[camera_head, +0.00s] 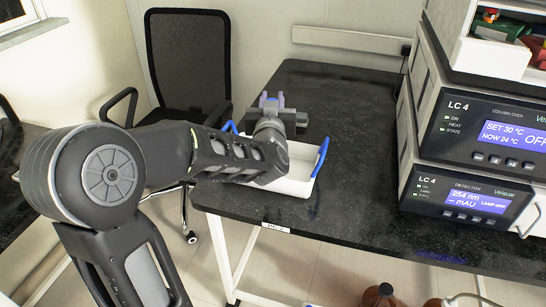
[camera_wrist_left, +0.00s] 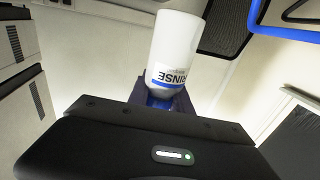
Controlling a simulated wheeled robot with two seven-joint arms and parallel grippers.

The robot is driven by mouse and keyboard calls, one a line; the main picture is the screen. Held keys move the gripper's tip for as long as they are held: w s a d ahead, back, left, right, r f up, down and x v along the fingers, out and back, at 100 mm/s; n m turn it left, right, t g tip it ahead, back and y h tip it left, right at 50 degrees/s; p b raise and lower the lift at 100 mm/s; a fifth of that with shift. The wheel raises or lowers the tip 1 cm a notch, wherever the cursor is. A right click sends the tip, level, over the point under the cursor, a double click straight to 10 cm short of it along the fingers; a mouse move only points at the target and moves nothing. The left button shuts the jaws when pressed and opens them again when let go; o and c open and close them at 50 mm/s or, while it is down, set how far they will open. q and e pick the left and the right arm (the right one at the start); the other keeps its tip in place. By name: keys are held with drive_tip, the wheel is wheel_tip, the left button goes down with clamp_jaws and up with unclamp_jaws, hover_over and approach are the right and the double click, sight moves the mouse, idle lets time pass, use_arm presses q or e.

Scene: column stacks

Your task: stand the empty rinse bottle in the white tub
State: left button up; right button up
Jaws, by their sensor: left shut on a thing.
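The white tub (camera_head: 298,187) stands on the black bench and has blue handles at its left and right ends. My left forearm hides much of it. My left gripper (camera_head: 272,101) is at the far side of the tub in the head view; its height above the bench is hard to tell. It is shut on the rinse bottle (camera_wrist_left: 176,48), a white bottle with a blue-striped RINSE label, which shows in the left wrist view beyond the fingers (camera_wrist_left: 161,96). The bottle's lettering appears upside down there. The bottle cannot be made out in the head view. My right gripper is not in view.
Stacked LC 4 instruments (camera_head: 480,130) stand on the bench at the right, with a white bin (camera_head: 492,53) of coloured items on top. The bench (camera_head: 350,215) is clear between tub and instruments. A black mesh chair (camera_head: 188,62) stands behind left. A brown bottle (camera_head: 383,296) is below the bench's front.

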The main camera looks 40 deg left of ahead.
use_arm(q)
wheel_tip(320, 180, down, 6)
drive_tip(key=b, duration=0.1)
drive_tip(key=shift+w+a, duration=0.2)
drive_tip(key=shift+w, duration=0.15)
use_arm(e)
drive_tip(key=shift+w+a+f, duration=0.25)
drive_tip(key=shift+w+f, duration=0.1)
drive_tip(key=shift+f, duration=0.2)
use_arm(q)
drive_tip(key=shift+f, duration=0.1)
drive_tip(key=shift+f+b, duration=0.35)
drive_tip(key=shift+f, duration=1.5)
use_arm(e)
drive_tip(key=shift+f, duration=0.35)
use_arm(q)
drive_tip(key=shift+f, duration=0.1)
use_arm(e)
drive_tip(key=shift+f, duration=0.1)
use_arm(q)
drive_tip(key=shift+f+b, duration=0.45)
drive_tip(key=shift+b, duration=0.2)
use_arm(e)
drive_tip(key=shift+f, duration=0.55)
use_arm(q)
drive_tip(key=shift+f, duration=0.1)
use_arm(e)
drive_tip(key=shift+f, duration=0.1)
